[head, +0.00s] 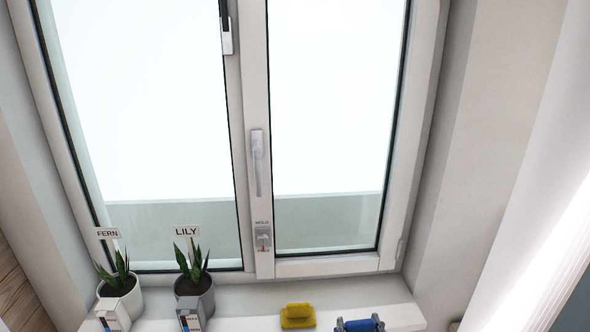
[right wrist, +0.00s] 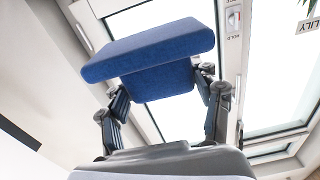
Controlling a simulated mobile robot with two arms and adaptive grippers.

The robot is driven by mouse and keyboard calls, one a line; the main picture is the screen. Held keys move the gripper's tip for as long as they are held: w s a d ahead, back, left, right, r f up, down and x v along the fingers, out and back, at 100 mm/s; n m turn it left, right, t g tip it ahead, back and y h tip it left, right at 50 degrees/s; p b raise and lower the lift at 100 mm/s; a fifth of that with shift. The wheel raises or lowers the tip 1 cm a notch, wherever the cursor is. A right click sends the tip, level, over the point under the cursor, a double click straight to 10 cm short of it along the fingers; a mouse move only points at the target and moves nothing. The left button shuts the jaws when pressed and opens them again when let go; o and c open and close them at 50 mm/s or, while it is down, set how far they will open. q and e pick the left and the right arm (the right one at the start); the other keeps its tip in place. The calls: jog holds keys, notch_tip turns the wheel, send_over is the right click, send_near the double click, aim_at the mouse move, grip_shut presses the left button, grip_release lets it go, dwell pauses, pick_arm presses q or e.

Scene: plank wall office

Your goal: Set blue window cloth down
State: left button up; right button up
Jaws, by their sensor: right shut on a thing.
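The blue window cloth (right wrist: 150,48) is a thick folded pad in the right wrist view. It also shows at the bottom edge of the head view (head: 360,326), partly cut off. My right gripper (right wrist: 162,84) is shut on it, one finger at each side. In the head view my right gripper (head: 360,323) is just in front of the windowsill (head: 240,298), right of a yellow cloth or sponge (head: 297,316). I cannot tell whether the blue cloth touches the sill. My left gripper is not in view.
Two potted plants, tagged FERN (head: 120,285) and LILY (head: 194,285), stand on the sill at left, with small cartons (head: 190,315) before them. The window (head: 258,165) behind has a handle and a small lock. The sill's right end looks clear.

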jog(key=s+d+f+h+b, duration=0.1)
jog(key=s+d+f+b, duration=0.1)
jog(key=s+b, duration=0.7)
jog(key=s, duration=0.7)
jog(key=shift+s+m, duration=0.3)
jog(key=shift+s, duration=0.05)
jog(key=shift+d+f, duration=0.1)
